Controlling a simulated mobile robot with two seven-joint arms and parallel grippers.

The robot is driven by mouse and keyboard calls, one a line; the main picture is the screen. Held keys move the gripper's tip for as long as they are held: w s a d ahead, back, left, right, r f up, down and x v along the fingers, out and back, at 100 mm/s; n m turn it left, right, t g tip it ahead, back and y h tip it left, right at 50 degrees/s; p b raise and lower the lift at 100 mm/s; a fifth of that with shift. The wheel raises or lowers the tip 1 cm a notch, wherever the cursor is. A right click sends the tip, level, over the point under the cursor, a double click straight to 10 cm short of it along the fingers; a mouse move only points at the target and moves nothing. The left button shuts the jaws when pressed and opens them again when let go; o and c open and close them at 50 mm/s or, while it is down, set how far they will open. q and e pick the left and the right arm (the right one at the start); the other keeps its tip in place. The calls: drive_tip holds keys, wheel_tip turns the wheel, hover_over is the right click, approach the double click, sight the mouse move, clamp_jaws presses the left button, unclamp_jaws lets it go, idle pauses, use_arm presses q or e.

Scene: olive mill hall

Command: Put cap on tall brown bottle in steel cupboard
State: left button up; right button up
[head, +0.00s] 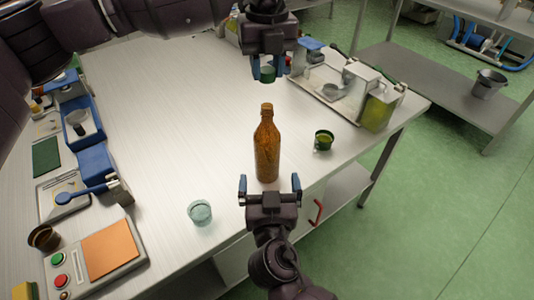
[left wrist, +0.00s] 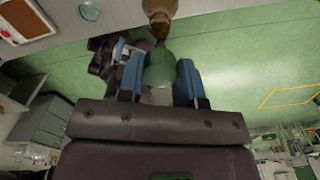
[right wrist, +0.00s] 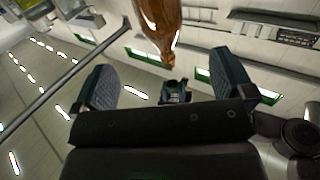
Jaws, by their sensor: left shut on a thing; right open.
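The tall brown bottle (head: 267,150) stands upright on the steel table, and its neck also shows at the top of the left wrist view (left wrist: 160,12). My left gripper (head: 267,72) is shut on a green cap (left wrist: 160,68), held above and beyond the bottle, apart from it. My right gripper (head: 270,184) is open and empty just in front of the bottle's base. In the right wrist view the bottle (right wrist: 162,22) lies beyond the open fingers. A pale front with a red handle (head: 317,212) shows under the table edge, perhaps the cupboard; its inside is hidden.
A dark green cup (head: 323,140) stands right of the bottle, and a clear glass (head: 200,213) stands front left. A tray (head: 327,88) with containers is at the back right. Blue equipment and a button panel (head: 95,252) line the left side. The table's middle left is clear.

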sight(267, 151)
drive_tip(key=shift+w, duration=0.1)
drive_tip(key=w, duration=1.2)
drive_tip(key=shift+a, duration=0.25)
drive_tip(key=shift+s, duration=0.1)
drive_tip(key=shift+c, duration=0.5)
drive_tip(key=c, duration=1.3)
use_arm(q)
drive_tip(key=shift+f, duration=2.5)
use_arm(e)
drive_tip(key=shift+o, duration=0.2)
use_arm(q)
drive_tip(key=shift+f, duration=0.85)
drive_tip(key=shift+f, duration=0.6)
